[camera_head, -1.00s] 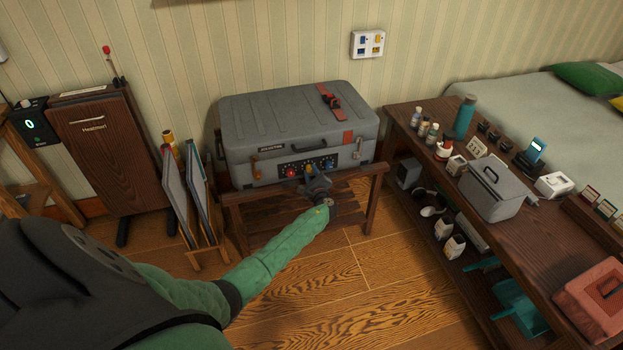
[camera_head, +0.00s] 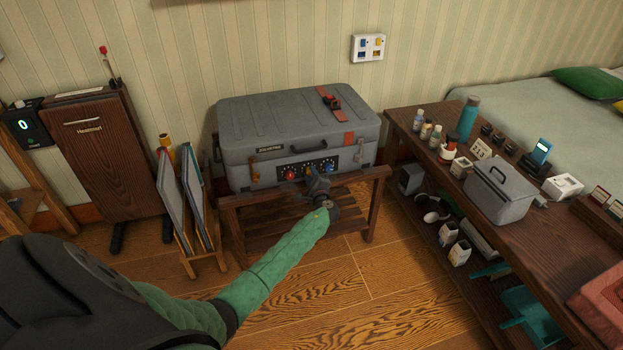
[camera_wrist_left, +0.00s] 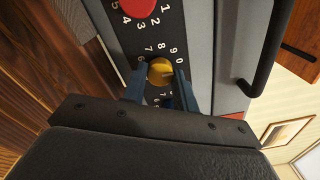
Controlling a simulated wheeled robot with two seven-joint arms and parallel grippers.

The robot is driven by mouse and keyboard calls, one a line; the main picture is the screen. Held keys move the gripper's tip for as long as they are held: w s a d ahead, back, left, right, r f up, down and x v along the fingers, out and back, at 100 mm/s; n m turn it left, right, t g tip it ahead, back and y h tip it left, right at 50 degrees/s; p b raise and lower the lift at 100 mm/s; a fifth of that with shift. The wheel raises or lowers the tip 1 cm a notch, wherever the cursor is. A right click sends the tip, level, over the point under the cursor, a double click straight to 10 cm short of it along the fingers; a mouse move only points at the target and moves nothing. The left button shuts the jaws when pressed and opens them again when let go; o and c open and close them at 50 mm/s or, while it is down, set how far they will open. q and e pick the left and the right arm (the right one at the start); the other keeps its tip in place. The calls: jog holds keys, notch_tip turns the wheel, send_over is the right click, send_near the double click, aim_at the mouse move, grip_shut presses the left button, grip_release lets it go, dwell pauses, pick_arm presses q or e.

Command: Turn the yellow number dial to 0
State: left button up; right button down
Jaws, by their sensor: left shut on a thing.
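The yellow number dial (camera_wrist_left: 160,71) sits on the black number panel (camera_wrist_left: 148,35) in the left wrist view, with white digits around it. My left gripper's two fingers (camera_wrist_left: 160,90) are on either side of it, shut on it. In the head view my left gripper (camera_head: 317,181) is at the front of the grey suitcase (camera_head: 297,110), and it hides most of the yellow dial. A red dial (camera_head: 291,174) and a blue dial (camera_head: 330,166) show on either side. Which digit the yellow dial points to I cannot tell. My right gripper is not in view.
The suitcase rests on a low wooden rack (camera_head: 375,188). A cluttered wooden table (camera_head: 425,155) stands to the right. Folded boards in a wooden stand (camera_head: 208,265) and a dark wooden cabinet (camera_head: 115,155) are to the left. The floor in front is clear.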

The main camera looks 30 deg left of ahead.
pick_arm(q)
jog(key=shift+f, duration=0.1)
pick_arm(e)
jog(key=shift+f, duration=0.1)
pick_arm(q)
jog(key=o, duration=1)
jog(key=shift+c, duration=0.2)
jog(key=v, duration=0.8)
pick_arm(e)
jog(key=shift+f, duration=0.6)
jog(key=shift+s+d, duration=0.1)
